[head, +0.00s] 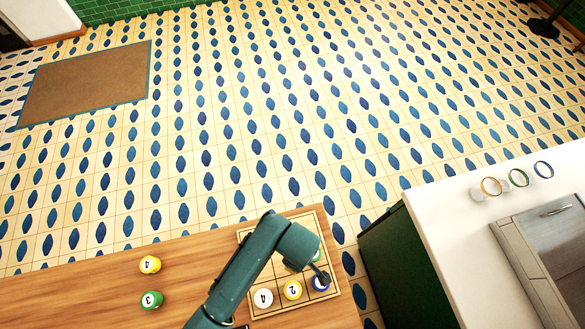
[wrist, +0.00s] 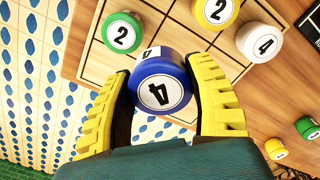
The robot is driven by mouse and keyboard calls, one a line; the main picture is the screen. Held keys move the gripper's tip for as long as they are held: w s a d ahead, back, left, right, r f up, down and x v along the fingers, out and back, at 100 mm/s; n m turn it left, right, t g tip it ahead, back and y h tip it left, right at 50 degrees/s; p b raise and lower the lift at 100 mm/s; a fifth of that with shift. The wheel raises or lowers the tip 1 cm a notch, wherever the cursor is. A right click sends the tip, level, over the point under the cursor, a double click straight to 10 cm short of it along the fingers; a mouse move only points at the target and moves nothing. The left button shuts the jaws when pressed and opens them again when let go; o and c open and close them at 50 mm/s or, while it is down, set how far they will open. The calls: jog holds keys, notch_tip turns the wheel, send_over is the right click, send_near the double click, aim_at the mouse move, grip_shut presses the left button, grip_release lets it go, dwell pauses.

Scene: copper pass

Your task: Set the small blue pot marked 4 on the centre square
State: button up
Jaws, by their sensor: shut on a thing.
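The small blue pot marked 4 (wrist: 160,85) is between the yellow fingers of my gripper (wrist: 161,72), which is shut on it. In the head view the blue pot (head: 321,284) shows partly below my gripper (head: 318,277), at the near right corner of the wooden board (head: 335,289). I cannot tell whether it touches the board. The board is marked in squares; my arm hides its middle in the head view. A green pot marked 2 (wrist: 122,32), a yellow pot marked 2 (wrist: 217,10) and a white pot marked 4 (wrist: 260,42) stand on the board.
A yellow pot marked 4 (head: 150,265) and a green pot marked 3 (head: 151,300) stand on the wooden table (head: 90,290), left of the board. A white counter (head: 440,215) with several coloured rings is at the right, across a gap.

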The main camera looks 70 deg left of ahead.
jog(key=s+f+n, duration=0.1)
jog(key=f+n, duration=0.1)
jog(key=f, duration=0.1)
jog(key=s+f+n, duration=0.1)
jog(key=f+n, duration=0.1)
jog(key=f, duration=0.1)
jog(key=s+a+f+n, duration=0.1)
jog(key=f+n, duration=0.1)
jog(key=f, duration=0.1)
jog(key=shift+s+a+f+n+b, duration=0.1)
jog(key=shift+s+f+n+b, duration=0.2)
jog(key=shift+f+n, duration=0.1)
jog(key=shift+f, duration=0.1)
jog(key=o, duration=1.2)
notch_tip(320, 180, up, 12)
jog(key=shift+r+p, duration=0.15)
jog(key=shift+p, duration=0.3)
